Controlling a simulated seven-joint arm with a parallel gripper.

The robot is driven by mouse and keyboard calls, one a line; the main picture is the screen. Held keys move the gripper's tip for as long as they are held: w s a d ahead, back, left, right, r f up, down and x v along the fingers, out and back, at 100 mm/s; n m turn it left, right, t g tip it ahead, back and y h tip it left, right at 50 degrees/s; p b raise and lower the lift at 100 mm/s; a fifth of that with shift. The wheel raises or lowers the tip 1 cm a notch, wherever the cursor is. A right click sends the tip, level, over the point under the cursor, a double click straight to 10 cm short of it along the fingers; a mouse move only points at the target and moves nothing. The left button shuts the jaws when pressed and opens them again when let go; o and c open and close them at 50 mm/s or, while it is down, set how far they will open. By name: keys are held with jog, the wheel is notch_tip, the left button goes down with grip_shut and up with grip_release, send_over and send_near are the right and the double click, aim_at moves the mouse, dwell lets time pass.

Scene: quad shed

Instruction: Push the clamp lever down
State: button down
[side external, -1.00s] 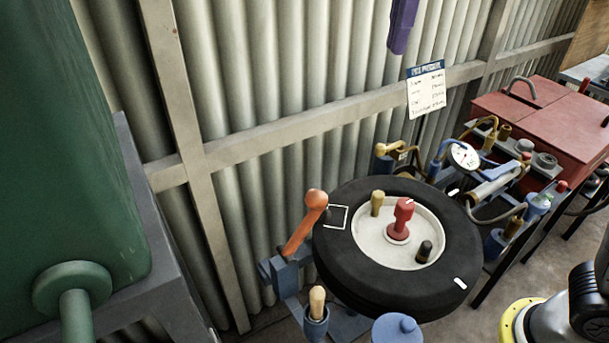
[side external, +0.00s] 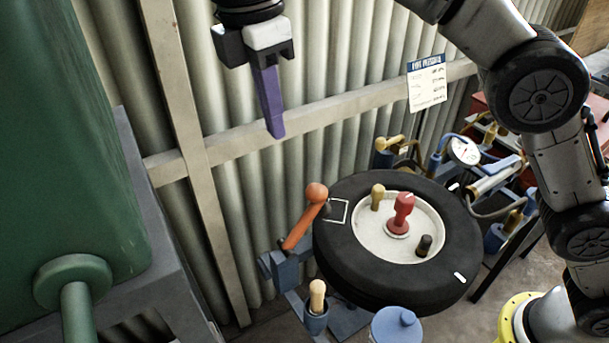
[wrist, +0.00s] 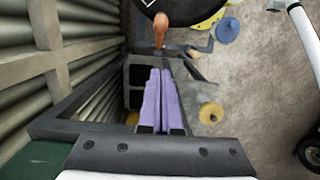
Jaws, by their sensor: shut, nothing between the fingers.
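The orange clamp lever (side external: 304,218) stands up at a slant from a blue clamp base (side external: 285,268), beside the left edge of a black tyre (side external: 343,247). Its round knob is at the upper end. My gripper (side external: 276,132) has purple fingers, shut and empty, pointing down above and a little left of the lever knob, with a clear gap between. In the wrist view the purple fingers (wrist: 162,72) lie together, and the orange lever (wrist: 160,28) shows just beyond their tips. The lever touches nothing of mine.
The tyre's pale hub carries a red knob (side external: 403,208) and smaller posts. A wooden-handled tool (side external: 317,298) stands in a blue holder below the lever. A green tank (side external: 70,150) is at left. A corrugated wall with a rail (side external: 330,115) runs behind.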

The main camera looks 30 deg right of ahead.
send_near(313, 188)
jog(key=a+f, duration=0.3)
jog(key=f, duration=0.1)
jog(key=shift+d+f, duration=1.35)
jog(key=shift+f, duration=0.15)
jog(key=shift+d+f+y, duration=0.15)
jog(key=shift+d+y, duration=0.35)
jog(key=shift+d, duration=0.2)
jog(key=d+f+y, duration=0.1)
jog(key=d+y, duration=0.1)
jog(key=d, duration=0.1)
jog(key=d+f+y, duration=0.1)
jog(key=d, duration=0.1)
jog(key=shift+f+y, duration=0.3)
jog(key=shift+y, duration=0.1)
jog(key=shift+d+f+y, duration=0.5)
jog(key=shift+d+f, duration=0.25)
jog(key=shift+f, duration=0.35)
jog(key=shift+d+f+y, duration=0.5)
jog(key=shift+d+f, duration=0.25)
jog(key=shift+f, duration=0.35)
jog(key=shift+d+f+y, duration=0.5)
jog(key=shift+d+f, duration=0.25)
jog(key=shift+f, duration=0.35)
